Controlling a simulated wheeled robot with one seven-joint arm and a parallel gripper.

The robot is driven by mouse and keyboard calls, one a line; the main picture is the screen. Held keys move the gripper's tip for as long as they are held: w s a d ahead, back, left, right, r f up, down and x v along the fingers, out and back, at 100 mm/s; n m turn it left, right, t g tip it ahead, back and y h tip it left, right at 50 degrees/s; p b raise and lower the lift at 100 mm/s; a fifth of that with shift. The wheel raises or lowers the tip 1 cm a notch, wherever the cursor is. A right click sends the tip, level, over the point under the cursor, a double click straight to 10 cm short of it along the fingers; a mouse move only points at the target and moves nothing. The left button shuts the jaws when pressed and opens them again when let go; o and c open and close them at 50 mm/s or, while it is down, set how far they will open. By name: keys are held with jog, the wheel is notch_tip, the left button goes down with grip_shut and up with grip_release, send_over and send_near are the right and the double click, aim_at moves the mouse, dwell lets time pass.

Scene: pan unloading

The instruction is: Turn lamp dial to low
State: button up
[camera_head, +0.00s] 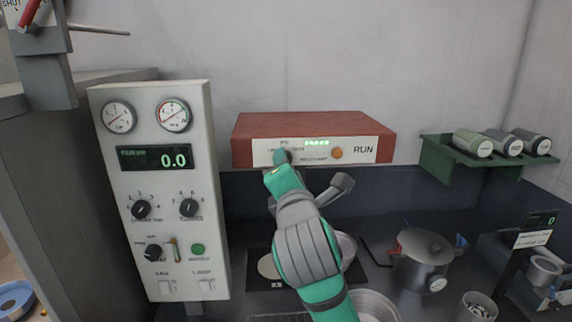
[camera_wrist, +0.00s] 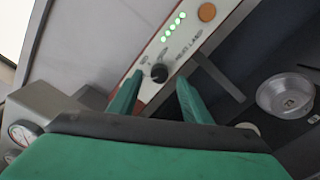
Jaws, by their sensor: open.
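The lamp unit (camera_head: 310,125) is a red box on the back wall with a white front strip marked RUN. Its dial (camera_wrist: 159,73) is a small black knob on that strip, seen in the wrist view just beyond my fingertips. A row of lit green lights and an orange button (camera_wrist: 207,12) are beside it. My gripper (camera_wrist: 157,92) is open, its two green fingers spread on either side of the dial's line. I cannot tell whether they touch it. In the head view my gripper (camera_head: 282,158) is at the strip's left part and largely hides the dial.
A grey panel (camera_head: 158,250) with gauges, knobs and a 0.0 display stands at the left. A lidded pot (camera_head: 422,262) is on the counter at the right. A green shelf (camera_head: 440,165) holds several canisters. A metal pan also shows in the wrist view (camera_wrist: 285,93).

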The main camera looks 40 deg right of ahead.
jog(key=v, duration=0.8)
